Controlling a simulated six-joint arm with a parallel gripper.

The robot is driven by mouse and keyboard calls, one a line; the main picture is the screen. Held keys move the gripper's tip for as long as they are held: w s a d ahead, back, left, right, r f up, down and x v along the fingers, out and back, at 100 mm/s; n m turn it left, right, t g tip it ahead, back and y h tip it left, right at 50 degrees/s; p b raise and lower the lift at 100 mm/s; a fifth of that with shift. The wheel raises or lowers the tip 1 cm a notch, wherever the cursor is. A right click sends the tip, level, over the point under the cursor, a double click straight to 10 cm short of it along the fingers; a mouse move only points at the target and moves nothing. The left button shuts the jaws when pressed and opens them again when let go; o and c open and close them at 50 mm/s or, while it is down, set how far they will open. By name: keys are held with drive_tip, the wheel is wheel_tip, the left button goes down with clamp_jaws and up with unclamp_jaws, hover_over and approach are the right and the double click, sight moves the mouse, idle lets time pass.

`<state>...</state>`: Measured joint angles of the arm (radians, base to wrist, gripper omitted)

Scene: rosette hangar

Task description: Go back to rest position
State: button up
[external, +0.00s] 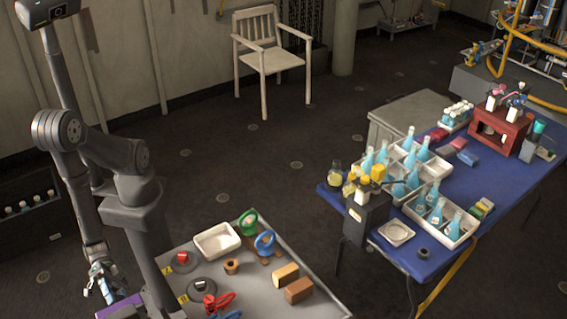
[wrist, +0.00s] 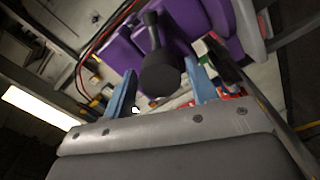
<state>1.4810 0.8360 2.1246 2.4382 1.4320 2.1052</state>
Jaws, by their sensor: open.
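My gripper (external: 101,284) hangs low at the left of the external view, beside the left edge of the grey table. In the wrist view its two blue fingers (wrist: 160,70) stand apart, and the gripper is open. A dark rounded piece on a stem (wrist: 158,72) shows between the fingers; I cannot tell what it is or whether they touch it. Purple blocks or panels (wrist: 185,22) lie beyond the fingertips. A purple edge (external: 118,307) also shows just below my gripper in the external view.
The grey table (external: 318,305) holds a white tray (external: 217,240), a green ring (external: 248,222), a blue ring (external: 265,243), a tan block (external: 286,273), a brown block (external: 299,290) and red clamps (external: 219,302). A blue table (external: 480,185) with flasks stands right. A chair (external: 270,60) stands behind on open floor.

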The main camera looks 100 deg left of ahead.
drive_tip(key=shift+m, duration=0.3)
drive_tip(key=s+a+m, duration=0.2)
drive_tip(key=s+a, duration=0.3)
drive_tip(key=x, duration=0.7)
drive_tip(key=shift+n, duration=0.3)
idle(2.6)
idle(0.5)
